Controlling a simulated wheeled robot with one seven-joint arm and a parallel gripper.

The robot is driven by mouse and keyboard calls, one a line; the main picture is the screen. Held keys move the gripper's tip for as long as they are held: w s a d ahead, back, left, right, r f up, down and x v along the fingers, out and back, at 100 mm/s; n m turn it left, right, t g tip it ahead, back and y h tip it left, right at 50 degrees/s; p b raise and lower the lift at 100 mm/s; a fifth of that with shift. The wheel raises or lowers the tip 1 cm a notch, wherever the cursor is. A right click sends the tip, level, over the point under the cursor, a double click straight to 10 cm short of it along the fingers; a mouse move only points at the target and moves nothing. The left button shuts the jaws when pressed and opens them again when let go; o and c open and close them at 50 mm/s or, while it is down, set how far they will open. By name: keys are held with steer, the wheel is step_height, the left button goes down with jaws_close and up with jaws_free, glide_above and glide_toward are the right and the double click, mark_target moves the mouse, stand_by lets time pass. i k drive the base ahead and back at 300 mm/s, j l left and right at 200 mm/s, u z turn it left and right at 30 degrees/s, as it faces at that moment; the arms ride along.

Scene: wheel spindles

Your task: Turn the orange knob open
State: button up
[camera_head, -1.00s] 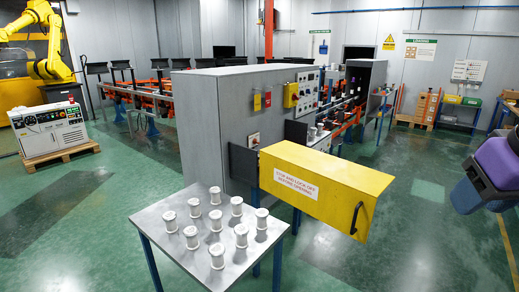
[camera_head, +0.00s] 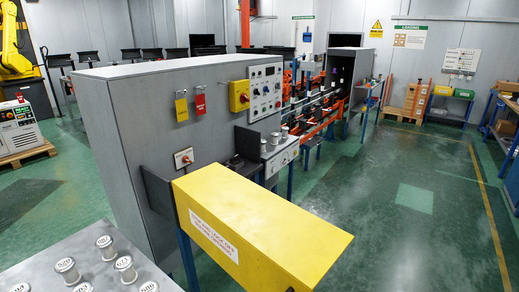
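A grey cabinet (camera_head: 125,110) stands at the centre left. A small orange-red knob (camera_head: 185,158) sits on a white plate low on its panel side, above the back end of the yellow cover. A yellow box (camera_head: 239,95) with a red knob is mounted higher on the same face. Both knobs are too small for me to read their turn position, and I cannot tell for certain which is the orange knob. My gripper is not in view.
The long yellow cover (camera_head: 290,228) juts out in front of the panel. A metal table (camera_head: 60,249) with several white spools is at the lower left. A yellow tag (camera_head: 181,108) and a red tag (camera_head: 200,104) hang on the panel. Green floor (camera_head: 400,235) is clear at right.

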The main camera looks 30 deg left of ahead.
mark_target(186, 159)
steer(key=i+l, duration=0.1)
steer(key=i, duration=0.65)
steer(key=i+l, duration=0.15)
steer(key=i, duration=0.65)
steer(key=i+l+u, duration=0.1)
steer(key=i+u, duration=0.35)
steer(key=i+l+u, duration=0.25)
steer(key=u, duration=0.25)
steer(key=i+l+u, duration=0.3)
steer(key=u, duration=0.15)
steer(key=i+l+u, duration=0.2)
steer(key=l+u, duration=0.25)
steer(key=i+l+u, duration=0.1)
steer(key=l+u, duration=0.85)
steer(key=i+l, duration=0.05)
steer(key=l, duration=0.05)
